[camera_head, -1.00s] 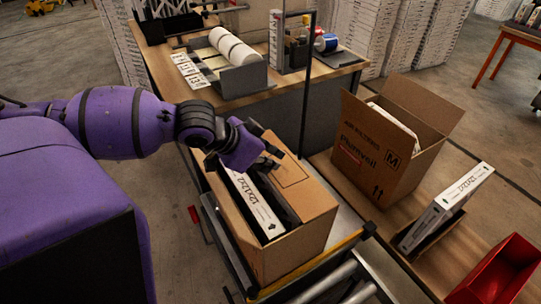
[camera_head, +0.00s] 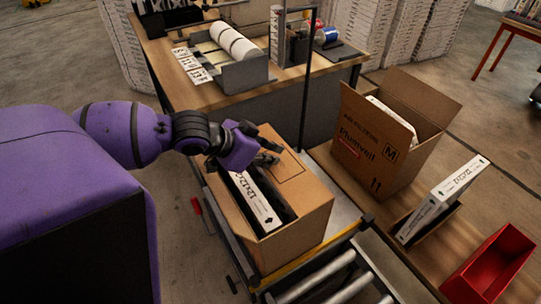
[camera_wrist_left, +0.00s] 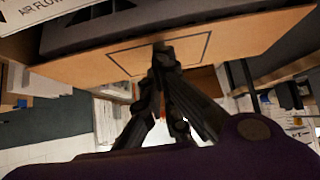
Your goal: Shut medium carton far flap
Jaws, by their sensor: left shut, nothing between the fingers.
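An open-topped brown carton (camera_head: 305,225) stands on the roller conveyor. A white boxed filter (camera_head: 255,202) and dark contents show in its opening. A cardboard panel with a printed rectangle (camera_head: 290,168) lies along its right side; the panel also shows in the left wrist view (camera_wrist_left: 110,68). My left gripper (camera_head: 270,152) is shut and empty at the carton's far end. In the left wrist view its fingertips (camera_wrist_left: 162,52) overlap the panel's edge; I cannot tell whether they touch. The gripper hides part of the far end. My right gripper is not in view.
Another carton marked M (camera_head: 375,150) stands open at the right, its flaps up. A white filter box (camera_head: 440,200) and a red bin (camera_head: 490,265) are nearer. A dark post (camera_head: 307,90) rises just behind the conveyor carton. A workbench (camera_head: 205,98) stands behind.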

